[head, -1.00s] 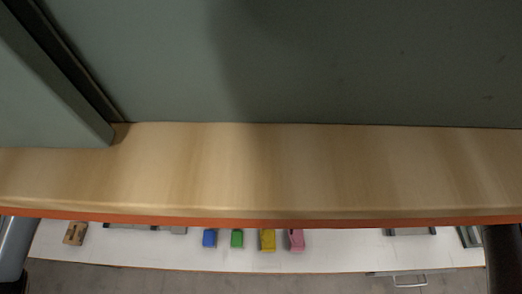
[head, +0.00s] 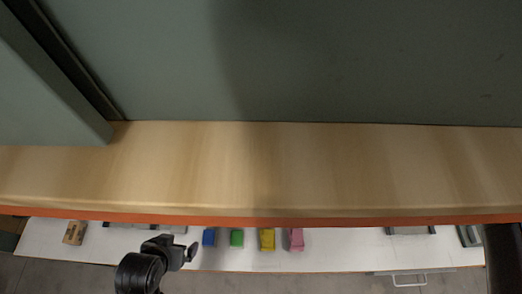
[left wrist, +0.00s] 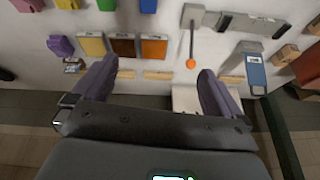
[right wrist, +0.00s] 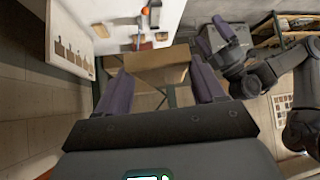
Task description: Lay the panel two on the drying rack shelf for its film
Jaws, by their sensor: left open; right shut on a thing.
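My left gripper (head: 190,250) shows at the lower left of the head view, in front of the white table. In the left wrist view its purple fingers (left wrist: 150,85) are wide apart with nothing between them. My right gripper (right wrist: 160,88) shows only in its own wrist view, shut on a flat tan piece (right wrist: 158,74), probably the panel; no number on it is readable. A blue panel-like piece (left wrist: 255,75) rests in a grey holder at the right of the left wrist view. I cannot tell which structure is the drying rack.
A wooden shelf with an orange edge (head: 270,170) crosses the head view. Below it, blue (head: 209,237), green (head: 237,238), yellow (head: 267,239) and pink (head: 296,239) pieces stand on the white table (head: 340,250). An orange-tipped tool (left wrist: 191,63) lies between other table items.

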